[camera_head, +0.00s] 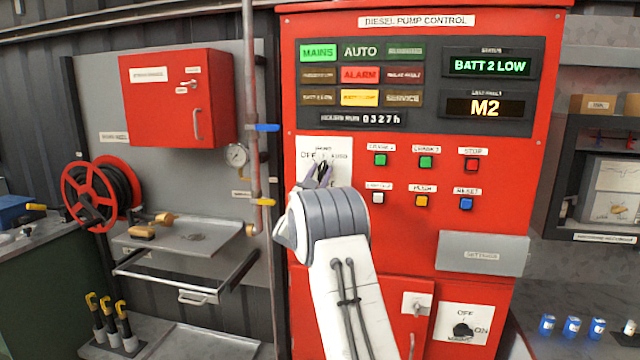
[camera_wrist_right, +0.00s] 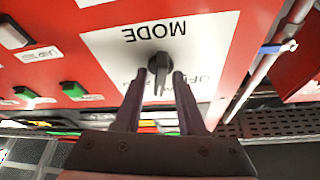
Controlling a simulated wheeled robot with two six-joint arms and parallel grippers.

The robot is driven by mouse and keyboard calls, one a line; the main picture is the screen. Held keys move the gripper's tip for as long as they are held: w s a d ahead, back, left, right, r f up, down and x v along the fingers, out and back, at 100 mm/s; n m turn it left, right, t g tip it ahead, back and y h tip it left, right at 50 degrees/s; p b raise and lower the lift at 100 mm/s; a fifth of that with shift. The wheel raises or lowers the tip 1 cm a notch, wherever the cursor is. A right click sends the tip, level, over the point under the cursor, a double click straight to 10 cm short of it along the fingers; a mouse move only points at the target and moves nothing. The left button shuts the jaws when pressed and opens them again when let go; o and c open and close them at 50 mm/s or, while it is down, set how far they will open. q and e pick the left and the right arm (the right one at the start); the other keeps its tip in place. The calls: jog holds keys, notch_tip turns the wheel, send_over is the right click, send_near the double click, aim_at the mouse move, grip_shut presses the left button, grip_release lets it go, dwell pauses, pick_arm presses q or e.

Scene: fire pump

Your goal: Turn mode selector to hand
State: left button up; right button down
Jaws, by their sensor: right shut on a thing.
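The mode selector is a dark knob on a white plate (camera_head: 340,150) at the upper left of the red diesel pump control panel. In the right wrist view the black knob (camera_wrist_right: 160,65) stands between my two fingertips, beside the upside-down word MODE. My right gripper (camera_head: 321,170) reaches up to the plate and is shut on the knob; it also shows in the right wrist view (camera_wrist_right: 160,80). In the head view the gripper and arm hide most of the knob and the lower part of the plate. My left gripper is not in view.
Green, red, yellow and blue push buttons (camera_head: 425,162) sit right of the plate. A second black rotary switch (camera_head: 463,329) is lower right. A pipe with a blue handle (camera_head: 264,127) and a yellow handle (camera_head: 264,202) runs left of the panel.

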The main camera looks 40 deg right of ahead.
jog(key=shift+f+n+t+y+b, duration=0.1)
jog(key=shift+n+t+y+b, duration=0.25)
jog(key=shift+n, duration=0.6)
jog(key=shift+f+n+t+y+b, duration=0.1)
jog(key=shift+n+t+y+b, duration=0.25)
jog(key=shift+n, duration=0.6)
jog(key=shift+r+n, duration=0.1)
jog(key=shift+n, duration=0.2)
jog(key=c, duration=0.9)
grip_release()
jog(key=shift+o, duration=0.2)
jog(key=shift+s, duration=0.1)
jog(key=b+v, duration=0.4)
jog(key=v, duration=0.6)
